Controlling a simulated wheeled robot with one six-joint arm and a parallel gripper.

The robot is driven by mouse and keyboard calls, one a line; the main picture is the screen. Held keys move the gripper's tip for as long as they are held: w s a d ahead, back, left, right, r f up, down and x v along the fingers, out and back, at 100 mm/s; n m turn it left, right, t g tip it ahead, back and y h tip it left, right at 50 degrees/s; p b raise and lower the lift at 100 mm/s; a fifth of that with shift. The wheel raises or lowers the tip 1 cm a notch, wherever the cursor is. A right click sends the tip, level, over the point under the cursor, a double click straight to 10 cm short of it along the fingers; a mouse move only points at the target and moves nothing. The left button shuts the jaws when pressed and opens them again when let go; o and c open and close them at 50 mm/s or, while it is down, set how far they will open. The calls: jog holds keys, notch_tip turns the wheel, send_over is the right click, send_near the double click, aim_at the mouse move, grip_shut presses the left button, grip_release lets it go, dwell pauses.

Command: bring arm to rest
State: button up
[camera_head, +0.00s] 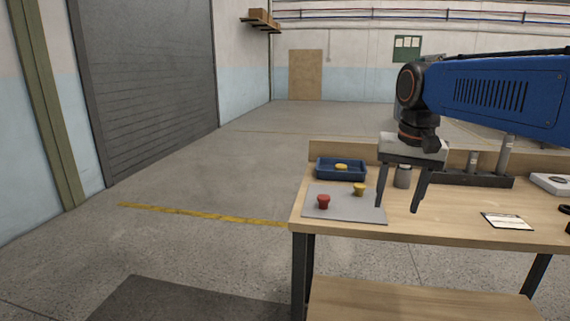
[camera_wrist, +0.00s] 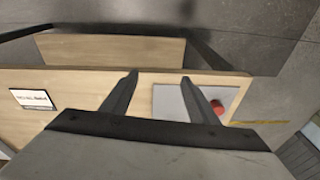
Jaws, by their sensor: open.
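My gripper (camera_head: 397,208) is open and empty above the workbench, its two dark fingers pointing down. In the wrist view the gripper (camera_wrist: 160,76) shows its fingers spread apart with nothing between them. A grey mat (camera_head: 340,208) lies on the left part of the bench; it also shows in the wrist view (camera_wrist: 172,103). A red knob-like piece (camera_head: 323,201) and a yellow one (camera_head: 359,189) stand on the mat. The red piece also shows in the wrist view (camera_wrist: 217,107), beside one finger. A blue tray (camera_head: 324,175) behind the mat holds a yellow piece (camera_head: 341,167).
The wooden workbench (camera_head: 450,228) has a back ledge. A dark rack (camera_head: 465,180) with grey cylinders stands at the back, and a grey container (camera_head: 403,177) stands near it. A white card (camera_head: 507,221) and a white box (camera_head: 553,183) lie to the right. Open floor is left.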

jog(key=s+d+f+n+t, duration=0.3)
jog(key=s+f, duration=1.5)
jog(key=s, duration=0.2)
jog(key=shift+d+f, duration=0.2)
